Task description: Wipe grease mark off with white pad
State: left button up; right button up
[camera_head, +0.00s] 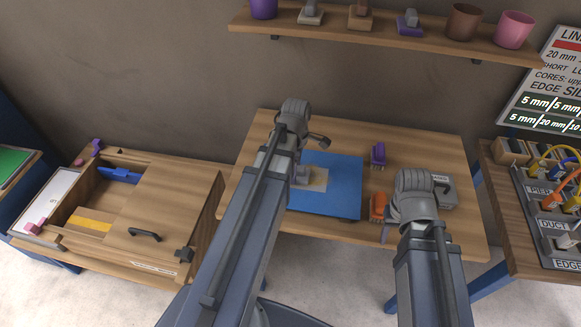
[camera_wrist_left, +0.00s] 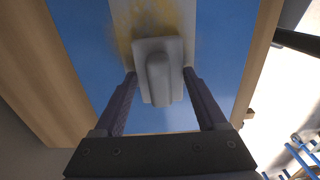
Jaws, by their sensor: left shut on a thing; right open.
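The white pad (camera_wrist_left: 158,48), with a raised grip, is held between the two fingers of my left gripper (camera_wrist_left: 159,78) in the left wrist view. In the head view the pad (camera_head: 301,175) shows beside my left arm, over a pale panel (camera_head: 318,181) on a blue mat (camera_head: 343,193). The brownish-yellow grease mark (camera_wrist_left: 184,15) shows on the panel around the pad's far edge; the pad covers part of the area. I cannot tell how firmly the pad touches the panel. My right gripper (camera_head: 389,222) is open at the table's right side, partly hidden by its wrist.
An orange pad (camera_head: 377,206) lies close to my right gripper, and a purple pad (camera_head: 378,154) stands behind it. A grey case (camera_head: 443,190) lies on the right of the table (camera_head: 440,150). A wooden box (camera_head: 170,205) with a sliding lid stands at left. A shelf (camera_head: 400,36) spans the back wall.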

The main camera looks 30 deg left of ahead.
aim_at(308, 174)
pick_arm(q)
jog(key=shift+w+d, duration=0.3)
jog(key=shift+d, duration=0.65)
jog(key=shift+w+d, duration=0.3)
jog(key=shift+d, duration=0.65)
jog(key=shift+w+d+f, duration=0.1)
jog(key=shift+w+d, duration=0.15)
jog(key=shift+d, duration=0.7)
jog(key=shift+w+d, duration=0.2)
jog(key=shift+d, duration=0.75)
jog(key=shift+w+d, duration=0.3)
jog(key=shift+d, duration=0.6)
jog(key=shift+w+d, duration=0.3)
jog(key=shift+d, duration=0.6)
jog(key=shift+s, duration=0.1)
jog(key=shift+s+d, duration=0.25)
jog(key=shift+s, duration=0.7)
